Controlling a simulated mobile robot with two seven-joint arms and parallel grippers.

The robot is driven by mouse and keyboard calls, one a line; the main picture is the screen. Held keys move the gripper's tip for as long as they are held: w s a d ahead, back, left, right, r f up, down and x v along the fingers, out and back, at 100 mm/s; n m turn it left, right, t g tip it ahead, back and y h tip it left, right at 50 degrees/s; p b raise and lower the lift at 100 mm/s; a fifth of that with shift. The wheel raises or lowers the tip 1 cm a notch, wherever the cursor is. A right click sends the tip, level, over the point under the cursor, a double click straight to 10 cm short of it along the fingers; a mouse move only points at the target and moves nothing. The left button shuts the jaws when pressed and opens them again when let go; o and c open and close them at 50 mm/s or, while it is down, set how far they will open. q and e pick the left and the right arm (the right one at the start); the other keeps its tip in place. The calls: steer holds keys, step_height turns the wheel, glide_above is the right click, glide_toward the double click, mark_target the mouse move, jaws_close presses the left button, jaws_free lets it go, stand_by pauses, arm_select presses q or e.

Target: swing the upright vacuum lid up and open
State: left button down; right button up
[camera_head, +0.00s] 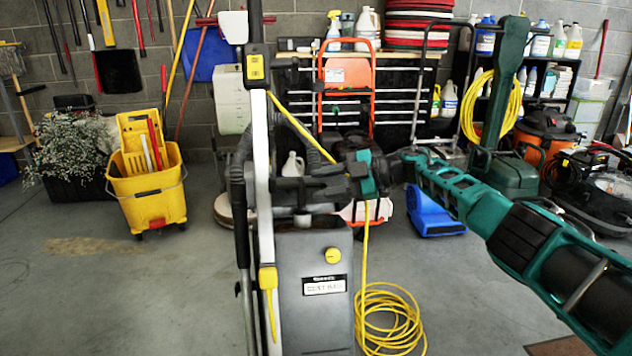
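The upright vacuum (330,318) stands in the middle foreground. The lid looks upright against the body. My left gripper is not in view.
A yellow cord (388,318) lies coiled on the floor right of the vacuum. A yellow mop bucket (150,195) stands at left. A blue blower (432,212), an orange hand truck (346,75) and shelves of bottles are behind. The floor at left front is clear.

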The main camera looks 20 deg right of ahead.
steer(key=p+v, duration=0.2)
steer(key=v, duration=0.8)
steer(key=shift+d, duration=0.2)
steer(key=shift+s+r, duration=0.1)
steer(key=shift+r, duration=0.05)
steer(key=shift+c, duration=0.3)
